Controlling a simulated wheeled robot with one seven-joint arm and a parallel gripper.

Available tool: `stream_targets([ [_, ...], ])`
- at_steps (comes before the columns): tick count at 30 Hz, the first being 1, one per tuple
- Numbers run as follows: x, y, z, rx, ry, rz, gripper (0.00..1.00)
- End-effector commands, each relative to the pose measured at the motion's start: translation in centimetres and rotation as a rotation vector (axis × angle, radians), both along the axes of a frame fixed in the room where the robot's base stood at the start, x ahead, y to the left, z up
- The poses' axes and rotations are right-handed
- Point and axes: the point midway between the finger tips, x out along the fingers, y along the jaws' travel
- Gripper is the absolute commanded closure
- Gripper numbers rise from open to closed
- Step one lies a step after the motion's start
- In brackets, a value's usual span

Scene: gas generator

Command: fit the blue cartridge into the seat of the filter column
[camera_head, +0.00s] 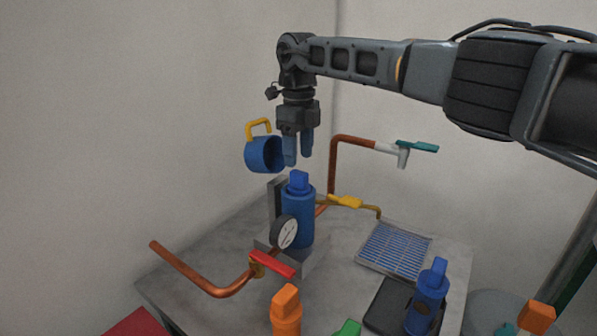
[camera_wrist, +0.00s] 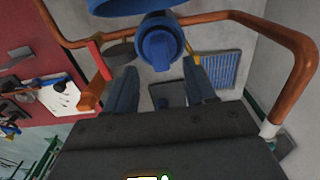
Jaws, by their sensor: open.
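A blue cartridge (camera_head: 298,218) with a squared top grip stands upright in the grey filter column (camera_head: 275,200), behind a round gauge. Its lower end is hidden, so I cannot tell how deep it sits. In the wrist view its round top and grip (camera_wrist: 160,46) show just beyond the fingers. My gripper (camera_head: 298,150) is open and empty, pointing down just above the cartridge and apart from it. The gripper (camera_wrist: 160,88) also shows in the wrist view. A second blue cartridge (camera_head: 427,303) stands at the front right by a dark pad.
A blue cup-shaped part (camera_head: 263,155) with a yellow handle is left of my fingers. Copper pipes (camera_head: 205,280), a red lever (camera_head: 272,264) and a teal-handled tap (camera_head: 415,147) surround the column. Orange-topped pieces (camera_head: 286,312) stand in front. A slatted tray (camera_head: 395,249) lies right.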

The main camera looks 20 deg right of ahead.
Motion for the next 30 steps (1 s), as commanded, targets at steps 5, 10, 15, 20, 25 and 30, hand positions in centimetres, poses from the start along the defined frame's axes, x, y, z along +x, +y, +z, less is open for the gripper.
stream_targets([
  [5,0.0,0.0,3.4,0.0,-0.001,-0.001,0.45],
  [10,0.0,0.0,5.5,-0.001,-0.001,-0.001,0.45],
  [15,0.0,0.1,6.2,0.001,0.001,0.0,0.45],
  [20,0.0,0.1,6.2,0.001,0.001,0.0,0.45],
  [25,0.0,0.0,6.2,0.001,0.001,0.0,0.45],
  [30,0.0,0.0,6.2,0.0,0.001,0.0,0.45],
])
